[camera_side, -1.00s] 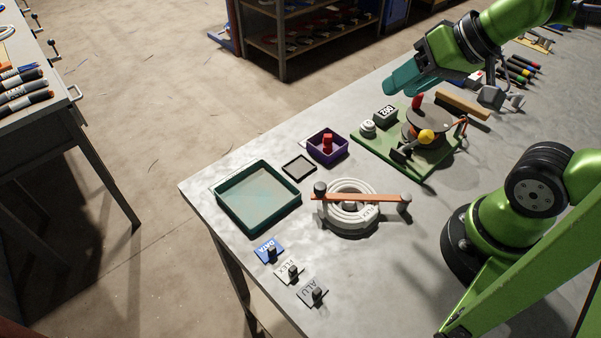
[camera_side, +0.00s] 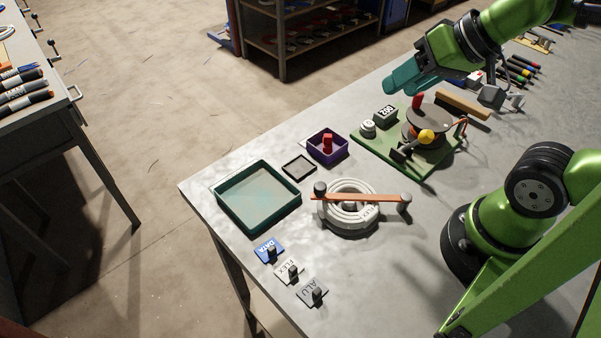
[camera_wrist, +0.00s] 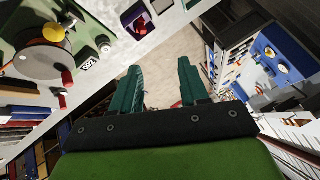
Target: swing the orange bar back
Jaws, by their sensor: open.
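The orange bar (camera_side: 372,198) lies across the top of a white coiled cable (camera_side: 340,222) on the grey bench in the side view. The bar does not show clearly in the wrist view.
A green board (camera_side: 428,170) carries a round turntable with a red handle (camera_side: 417,101) and a yellow knob (camera_side: 426,137). A purple box (camera_side: 327,148), a small black tray (camera_side: 299,167) and a teal tray (camera_side: 257,224) stand left. Label plates DATA (camera_side: 269,250), FLEX (camera_side: 290,271) and ALU (camera_side: 312,292) line the front.

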